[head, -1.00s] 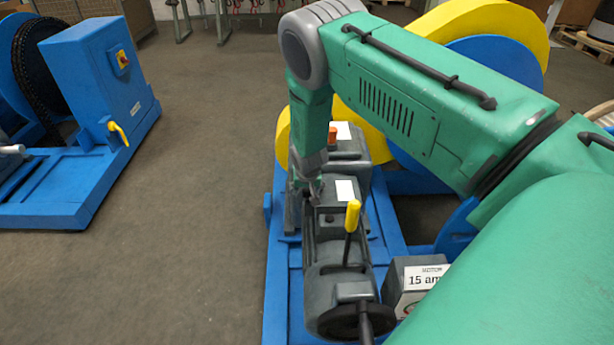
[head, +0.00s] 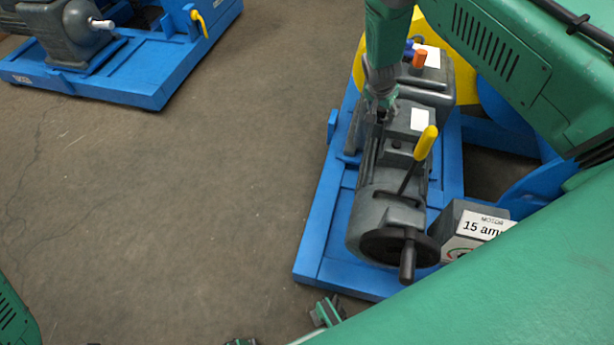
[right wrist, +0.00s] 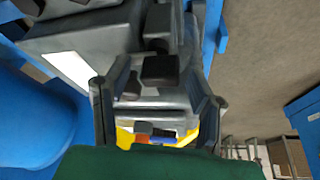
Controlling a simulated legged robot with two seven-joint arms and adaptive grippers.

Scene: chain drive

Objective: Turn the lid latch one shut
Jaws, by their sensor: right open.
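The grey motor unit (head: 385,215) with a handwheel and a yellow-tipped lever (head: 426,142) lies on a blue frame. A grey box with a white label (head: 405,113) sits on its far part. My right gripper (head: 383,112) points down at the left side of this box. In the right wrist view its fingers (right wrist: 160,85) stand apart, with a small black block (right wrist: 160,70) showing between them, perhaps the latch; contact is unclear. I cannot tell how the latch is turned. Parts of what seems my left gripper (head: 283,328) show at the bottom edge.
A grey box labelled "15 am" (head: 480,230) stands right of the motor. An orange knob (head: 420,58) tops the farther grey box. Another blue machine base (head: 150,75) stands at upper left. The floor between is clear.

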